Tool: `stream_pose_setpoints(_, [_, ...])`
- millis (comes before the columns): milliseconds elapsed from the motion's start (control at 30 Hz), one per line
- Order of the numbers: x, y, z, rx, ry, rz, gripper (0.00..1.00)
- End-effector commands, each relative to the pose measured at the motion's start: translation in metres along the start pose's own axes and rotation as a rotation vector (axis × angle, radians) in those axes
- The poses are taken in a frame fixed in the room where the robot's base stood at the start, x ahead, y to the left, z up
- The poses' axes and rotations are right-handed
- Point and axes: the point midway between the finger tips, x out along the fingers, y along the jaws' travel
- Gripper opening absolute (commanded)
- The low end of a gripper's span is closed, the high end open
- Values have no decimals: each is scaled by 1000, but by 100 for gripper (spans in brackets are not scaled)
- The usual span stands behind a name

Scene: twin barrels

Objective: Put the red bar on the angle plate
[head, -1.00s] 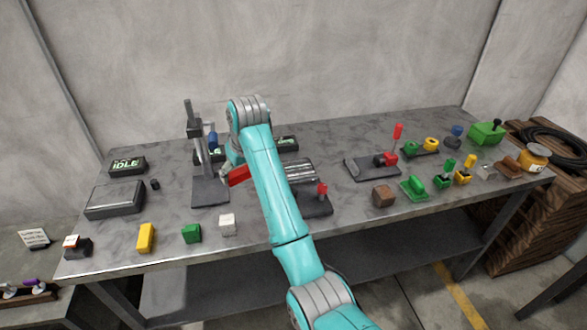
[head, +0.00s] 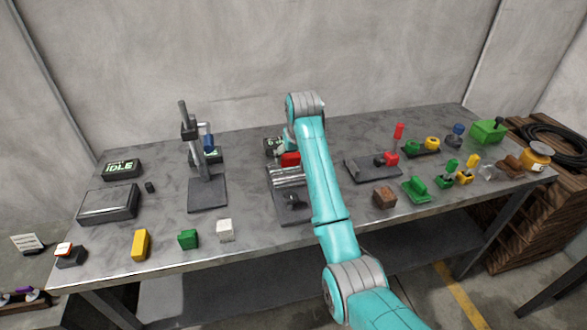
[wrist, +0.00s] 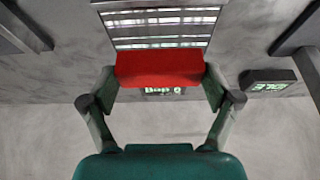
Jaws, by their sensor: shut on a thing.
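The red bar (head: 290,159) is above the back middle of the bench, at the far end of the silver ribbed piece (head: 287,181). My gripper (wrist: 160,75) is shut on the bar, one finger at each end in the wrist view. In the head view my gripper (head: 288,152) is small and partly behind my arm. The silver ribs (wrist: 160,28) lie beyond the bar in the wrist view. I cannot tell for sure which piece is the angle plate; a green L-shaped piece (head: 415,190) stands right of my arm.
A dark stand with an upright post (head: 207,192) is to the left. A white cube (head: 225,230), green block (head: 188,239) and yellow block (head: 141,244) line the front left. A brown block (head: 384,197) and several small fixtures fill the right side.

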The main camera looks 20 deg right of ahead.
Motion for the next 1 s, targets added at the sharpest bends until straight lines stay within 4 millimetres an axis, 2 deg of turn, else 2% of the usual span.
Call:
stream_pose_setpoints(267, [17, 0, 6, -2, 2, 0, 25])
stream_pose_setpoints(500, [43, -1, 17, -2, 3, 0, 25])
stream_pose_setpoints(900, [47, -1, 19, -2, 3, 0, 25])
stream_pose_setpoints(933, [48, -1, 20, -3, 1, 0, 90])
stream_pose_setpoints(967, [48, -1, 20, -3, 1, 0, 98])
stream_pose_setpoints(1000, [48, -1, 20, -3, 1, 0, 100])
